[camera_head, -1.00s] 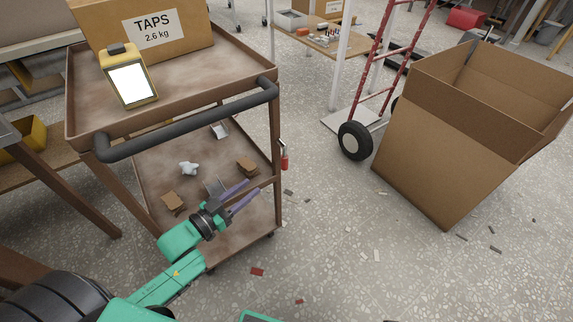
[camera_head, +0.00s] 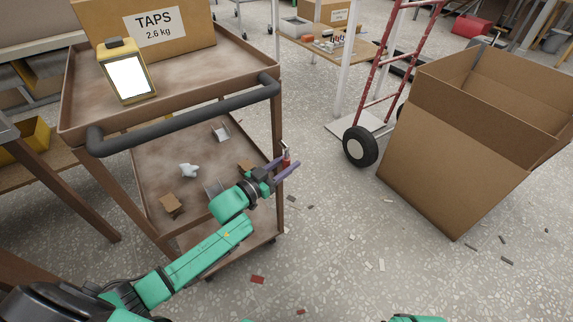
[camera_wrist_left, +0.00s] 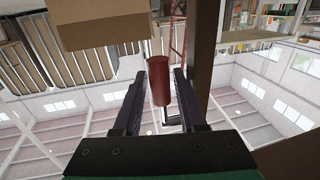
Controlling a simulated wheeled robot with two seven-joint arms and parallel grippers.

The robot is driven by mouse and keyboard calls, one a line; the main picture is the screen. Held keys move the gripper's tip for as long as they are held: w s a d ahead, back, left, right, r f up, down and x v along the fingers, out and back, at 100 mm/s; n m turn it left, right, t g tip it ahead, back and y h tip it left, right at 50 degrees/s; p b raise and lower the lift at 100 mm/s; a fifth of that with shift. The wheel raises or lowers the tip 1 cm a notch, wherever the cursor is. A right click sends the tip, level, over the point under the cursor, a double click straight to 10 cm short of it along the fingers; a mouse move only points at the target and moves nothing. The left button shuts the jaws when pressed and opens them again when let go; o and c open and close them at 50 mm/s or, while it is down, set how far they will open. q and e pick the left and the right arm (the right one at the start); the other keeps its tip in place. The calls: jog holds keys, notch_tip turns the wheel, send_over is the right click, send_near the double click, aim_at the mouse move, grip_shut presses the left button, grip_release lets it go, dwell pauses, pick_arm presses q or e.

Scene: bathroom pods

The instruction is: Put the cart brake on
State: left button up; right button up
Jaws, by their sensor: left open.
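The brown cart (camera_head: 278,125) stands at the left with a dark push bar (camera_head: 190,119) across its near end. The red brake handle (camera_head: 286,161) sits on a short lever at the cart's right front post. My left gripper (camera_head: 288,168) is open at this handle, its purple fingers pointing right. In the left wrist view, the red handle (camera_wrist_left: 159,82) stands between the two open fingers of the left gripper (camera_wrist_left: 160,74), with a gap visible on the left side. Contact on the right side is unclear. My right gripper is not in view.
A box marked TAPS (camera_head: 160,30) and a yellow device with a white screen (camera_head: 126,78) are on the cart's top shelf. Small items lie on the lower shelf. A red hand truck (camera_head: 378,85) and a large open carton (camera_head: 440,160) stand right. Debris dots the floor.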

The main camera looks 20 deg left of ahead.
pick_arm(q)
grip_shut()
dwell(1.4)
